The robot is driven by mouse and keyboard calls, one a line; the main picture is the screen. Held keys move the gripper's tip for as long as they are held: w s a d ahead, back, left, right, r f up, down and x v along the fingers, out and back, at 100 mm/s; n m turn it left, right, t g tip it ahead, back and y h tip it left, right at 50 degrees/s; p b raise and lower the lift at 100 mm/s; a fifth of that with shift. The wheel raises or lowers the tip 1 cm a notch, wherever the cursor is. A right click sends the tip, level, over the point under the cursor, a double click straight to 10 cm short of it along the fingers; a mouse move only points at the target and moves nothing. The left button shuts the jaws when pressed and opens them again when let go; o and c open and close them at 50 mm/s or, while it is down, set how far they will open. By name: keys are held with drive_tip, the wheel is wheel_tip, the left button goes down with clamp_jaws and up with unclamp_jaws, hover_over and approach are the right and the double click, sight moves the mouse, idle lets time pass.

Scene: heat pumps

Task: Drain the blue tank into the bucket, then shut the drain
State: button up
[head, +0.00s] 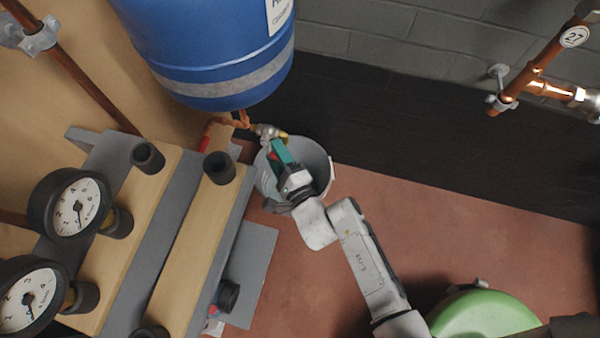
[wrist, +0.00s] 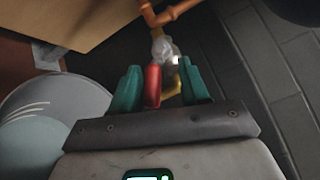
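The blue tank (head: 215,45) with a grey band is at the top of the head view. Below it, copper pipe leads to a drain valve (head: 266,131), whose metal body also shows in the wrist view (wrist: 163,48). A brass spout (wrist: 173,92) is partly hidden. The grey bucket (head: 318,168) stands on the floor below the valve; its edge shows at left in the wrist view (wrist: 50,105). My gripper (wrist: 163,85) is open, its teal fingers either side of the red valve lever (wrist: 152,86). The lever is close to the left finger, with a gap to the right one; contact is unclear.
A wood and grey unit with black pipe stubs and two gauges (head: 75,205) stands left of the bucket. A green rounded object (head: 485,315) is at lower right. Copper pipe with tag 27 (head: 573,37) is at upper right. Red floor (head: 450,240) is clear.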

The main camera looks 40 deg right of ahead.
drive_tip(key=shift+r+n+g+p, duration=0.6)
drive_tip(key=shift+r+p, duration=0.1)
drive_tip(key=shift+p, duration=1.45)
drive_tip(key=s+a+p, duration=0.2)
drive_tip(key=s, duration=0.9)
drive_tip(key=a+r+n+y+p, duration=0.6)
drive_tip(key=r+n+y+p, duration=0.1)
drive_tip(key=r+n+y, duration=0.35)
drive_tip(key=s+r+n+g+y+p, duration=0.2)
drive_tip(key=s+r+n+g+p, duration=0.5)
drive_tip(key=n+g+p, duration=0.2)
drive_tip(key=shift+d+r+n+g+p, duration=0.25)
drive_tip(key=shift+d+n+g+p, duration=0.15)
drive_tip(key=shift+n+g, duration=0.45)
